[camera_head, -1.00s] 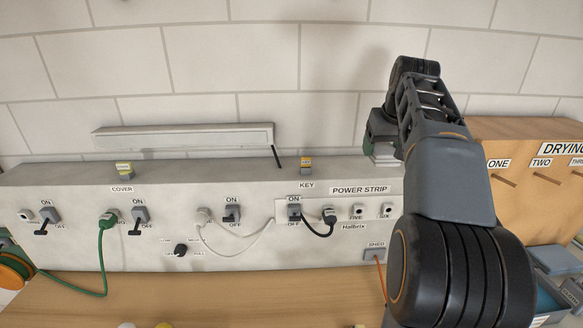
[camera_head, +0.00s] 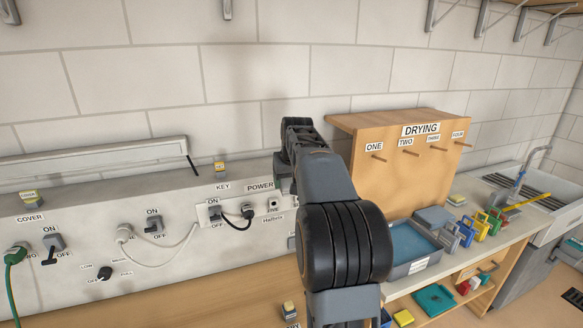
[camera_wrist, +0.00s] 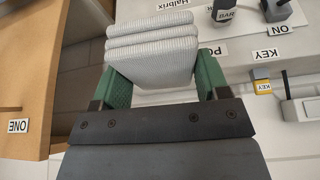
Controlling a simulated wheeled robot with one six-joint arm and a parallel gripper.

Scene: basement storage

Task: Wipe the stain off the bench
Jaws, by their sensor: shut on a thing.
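My gripper (camera_wrist: 160,75) has green fingers shut on a folded, ribbed, grey-white cloth (camera_wrist: 152,42) in the wrist view. The cloth is stacked in layers between the fingers and held in the air near the wall panel. In the head view my arm hides most of the gripper, and only a bit of green finger shows at its left. The wooden bench top (camera_head: 215,300) shows along the bottom of the head view. I see no stain on the part in view; my arm covers some of the bench.
A pale panel (camera_head: 95,235) with switches, plugs and cables runs behind the bench. To the right stand a wooden DRYING board (camera_head: 385,185) with pegs, a blue-filled grey tray (camera_head: 412,245), coloured items on a counter, and a sink (camera_head: 560,205).

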